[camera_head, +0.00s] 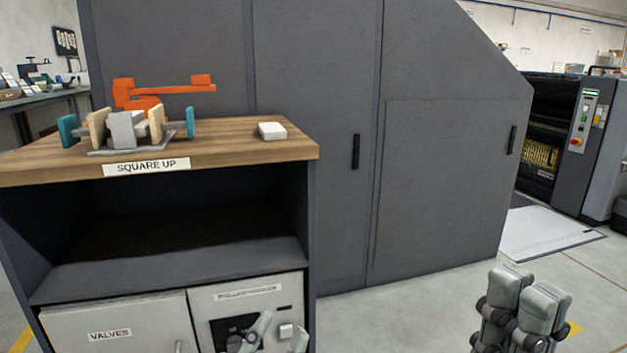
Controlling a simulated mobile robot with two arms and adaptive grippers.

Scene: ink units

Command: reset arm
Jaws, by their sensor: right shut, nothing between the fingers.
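My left gripper (279,336) shows at the bottom edge, in front of the lower cabinet. Its two fingertips stand apart with a gap between them, and nothing shows in the gap. The rest of it is cut off by the frame. My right gripper (527,296) is at the bottom right, over the grey floor, fingers pointing up. Its two grey finger pads are together with nothing held. Both grippers are apart from the things on the bench.
A tall grey cabinet (320,70) stands behind. Floor at right is largely clear before a machine (590,140).

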